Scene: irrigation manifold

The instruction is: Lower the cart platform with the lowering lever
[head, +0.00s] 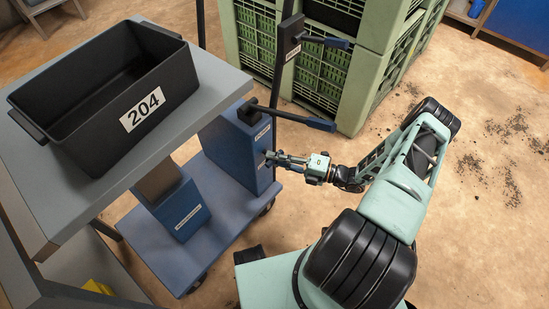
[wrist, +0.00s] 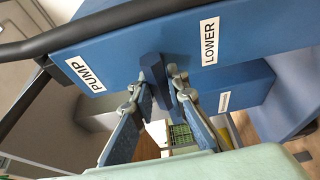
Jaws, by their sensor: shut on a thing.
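The cart's lowering lever is a short dark blue piece (wrist: 152,67) on the blue housing (wrist: 125,50), between the PUMP label (wrist: 85,74) and the LOWER label (wrist: 209,41). My gripper (wrist: 164,84) has one finger on each side of it and is shut on it. In the head view my gripper (head: 272,158) reaches the right face of the blue housing (head: 237,140); the lever is too small to make out there. The cart platform (head: 205,88) is a grey top standing well above the blue cart base (head: 228,190).
A black bin (head: 70,125) labelled 204 stands on the platform. Green crates (head: 345,90) stand behind. The floor at right is open, with dark debris (head: 490,170).

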